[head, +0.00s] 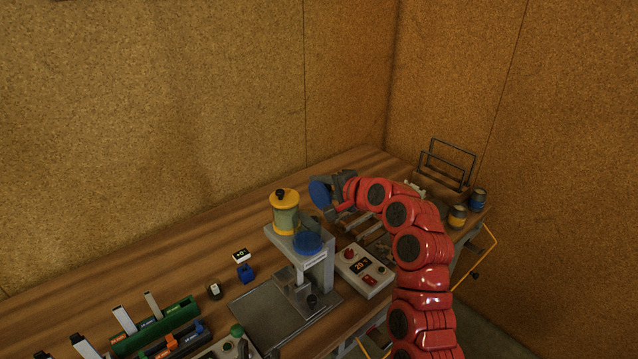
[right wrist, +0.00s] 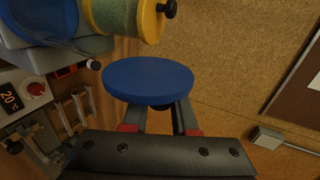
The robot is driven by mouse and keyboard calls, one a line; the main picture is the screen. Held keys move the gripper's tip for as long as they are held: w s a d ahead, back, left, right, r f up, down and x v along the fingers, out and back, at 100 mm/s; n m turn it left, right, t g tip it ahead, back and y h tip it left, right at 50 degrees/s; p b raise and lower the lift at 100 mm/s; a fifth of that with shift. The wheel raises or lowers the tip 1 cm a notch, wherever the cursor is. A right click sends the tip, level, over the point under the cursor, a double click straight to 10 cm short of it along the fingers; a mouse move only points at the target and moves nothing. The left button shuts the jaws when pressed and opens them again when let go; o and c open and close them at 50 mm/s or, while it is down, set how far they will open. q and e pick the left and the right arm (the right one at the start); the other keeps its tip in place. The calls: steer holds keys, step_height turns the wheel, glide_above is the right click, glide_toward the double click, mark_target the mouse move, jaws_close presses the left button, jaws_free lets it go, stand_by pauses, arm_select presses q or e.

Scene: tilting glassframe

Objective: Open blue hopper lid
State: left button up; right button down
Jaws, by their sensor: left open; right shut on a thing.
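The blue lid (head: 319,193) is a round disc, held off the blue hopper (head: 307,243) and tilted on edge, above and to the right of it in the head view. My right gripper (head: 338,187) is shut on the lid's knob. In the right wrist view the lid (right wrist: 148,78) covers much of the knob, and the dark knob shows a little between the fingers (right wrist: 162,110). The blue hopper (right wrist: 38,22) is at the upper left there, apart from the lid. My left gripper is in neither view.
A yellow hopper with its yellow lid on (head: 285,212) stands beside the blue one on a grey stand (head: 318,277). A control box (head: 364,271) is to the right. A green rack (head: 155,327) and a small blue-based display (head: 243,266) are to the left. Cork walls close off the back.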

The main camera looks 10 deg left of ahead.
steer(key=shift+d, duration=0.1)
steer(key=c, duration=0.7)
jaws_free()
steer(key=shift+w, duration=0.15)
steer(key=shift+c, duration=0.2)
steer(key=p+v, duration=0.5)
steer(key=v, duration=1.2)
steer(key=shift+r, duration=0.15)
steer(key=shift+d, duration=0.1)
